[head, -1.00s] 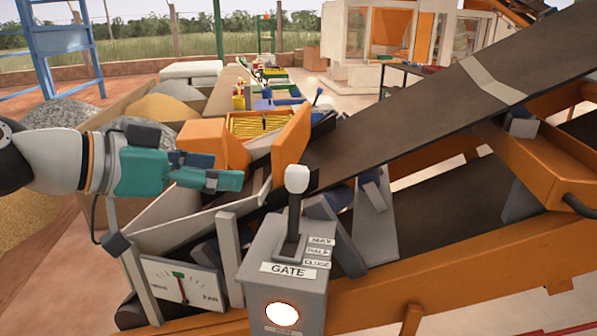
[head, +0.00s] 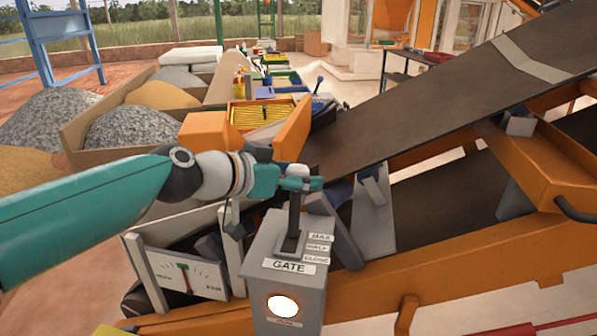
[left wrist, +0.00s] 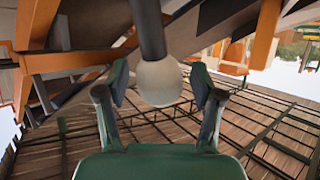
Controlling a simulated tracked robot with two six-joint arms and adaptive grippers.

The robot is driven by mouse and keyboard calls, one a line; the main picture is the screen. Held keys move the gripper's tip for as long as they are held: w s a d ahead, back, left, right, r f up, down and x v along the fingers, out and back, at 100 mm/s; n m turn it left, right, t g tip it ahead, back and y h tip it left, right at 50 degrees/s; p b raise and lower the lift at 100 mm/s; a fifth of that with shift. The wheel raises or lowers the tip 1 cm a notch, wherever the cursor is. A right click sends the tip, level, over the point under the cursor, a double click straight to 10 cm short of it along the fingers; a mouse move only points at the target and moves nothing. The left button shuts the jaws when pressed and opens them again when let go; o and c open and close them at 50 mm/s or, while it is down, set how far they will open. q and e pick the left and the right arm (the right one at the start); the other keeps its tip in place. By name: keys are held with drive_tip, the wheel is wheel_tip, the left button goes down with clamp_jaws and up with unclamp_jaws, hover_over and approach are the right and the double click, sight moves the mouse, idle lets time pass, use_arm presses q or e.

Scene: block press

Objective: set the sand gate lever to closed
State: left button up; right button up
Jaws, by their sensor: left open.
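The gate lever is a dark shaft (head: 293,222) with a white knob (head: 291,171), rising from a grey box (head: 283,250) labelled GATE. The lever stands near upright, at the back end of its slot, by the MAX label (head: 320,237); HALF and CLOSE labels sit below that. My left gripper (head: 304,183) is at the knob and hides part of it. In the left wrist view the white knob (left wrist: 159,82) lies between the two open fingers, with a gap on both sides. My right gripper is not in view.
A round lamp (head: 282,306) glows on the box front. A dial gauge (head: 185,275) stands left of the box. The dark conveyor belt (head: 440,105) slopes up to the right behind it. An orange frame (head: 450,275) runs along the right.

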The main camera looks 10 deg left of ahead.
use_arm(q)
clamp_jaws()
drive_tip(key=shift+s+f+b, duration=0.1)
drive_tip(key=shift+f+b, duration=0.05)
drive_tip(key=shift+b, duration=0.65)
drive_tip(key=s+m+t+h+b, duration=0.3)
drive_tip(key=s+t+b, duration=0.3)
drive_tip(key=b, duration=2.5)
drive_tip(key=shift+s+d+m+t+h+b, duration=0.3)
drive_tip(key=shift+s+m, duration=0.6)
drive_tip(key=shift+s, duration=1.3)
drive_tip(key=shift+a, duration=0.1)
drive_tip(key=shift+c, duration=2.3)
unclamp_jaws()
drive_tip(key=shift+f, duration=0.1)
drive_tip(key=o, duration=0.5)
drive_tip(key=shift+s, duration=0.1)
drive_tip(key=shift+c, duration=0.2)
